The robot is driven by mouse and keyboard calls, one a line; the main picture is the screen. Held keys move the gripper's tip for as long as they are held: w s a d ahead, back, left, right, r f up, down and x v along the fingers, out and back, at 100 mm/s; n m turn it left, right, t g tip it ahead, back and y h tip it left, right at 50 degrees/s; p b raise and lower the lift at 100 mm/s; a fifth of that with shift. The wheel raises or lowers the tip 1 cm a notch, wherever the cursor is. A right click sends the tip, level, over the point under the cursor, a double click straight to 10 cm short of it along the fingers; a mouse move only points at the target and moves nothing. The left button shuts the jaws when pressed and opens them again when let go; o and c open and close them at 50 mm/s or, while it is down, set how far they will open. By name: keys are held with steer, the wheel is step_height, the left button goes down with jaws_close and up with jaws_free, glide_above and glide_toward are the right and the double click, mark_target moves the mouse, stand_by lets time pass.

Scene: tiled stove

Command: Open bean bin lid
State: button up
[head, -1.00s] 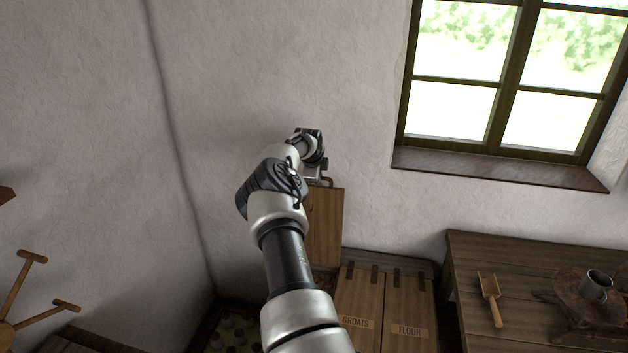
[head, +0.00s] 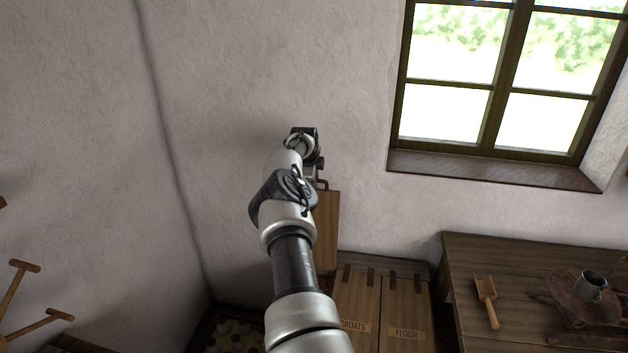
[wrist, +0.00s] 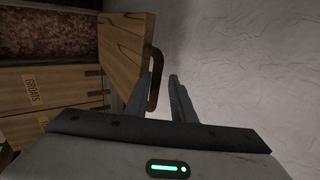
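The bean bin lid (head: 328,232) is a plain wooden board, standing raised on edge near the wall in the head view. It also shows in the wrist view (wrist: 122,45). Its dark bracket handle (wrist: 154,82) sticks out from the board's edge. My gripper (wrist: 160,76) is at this handle, with its two fingers apart. The handle bar lies between the fingers, close to the left one, with a gap to the right one. Reddish-brown contents (wrist: 50,38) show in the open bin at the upper left of the wrist view. My arm hides much of the bin in the head view.
The closed groats lid (head: 356,300) and flour lid (head: 404,308) are to the right of the raised lid. A table (head: 470,290) with a wooden scoop (head: 486,300) and a metal mug (head: 591,286) stands farther right. The plaster wall (wrist: 240,60) is close beside my gripper.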

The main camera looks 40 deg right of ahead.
steer(key=shift+s+a+f, duration=0.15)
steer(key=shift+a+f, duration=0.1)
steer(key=shift+f, duration=0.25)
steer(key=b+v, duration=0.2)
steer(key=v, duration=1.6)
steer(key=shift+d+r, duration=0.2)
steer(key=shift+d, duration=0.05)
steer(key=shift+w+r, duration=0.1)
steer(key=shift+w, duration=0.15)
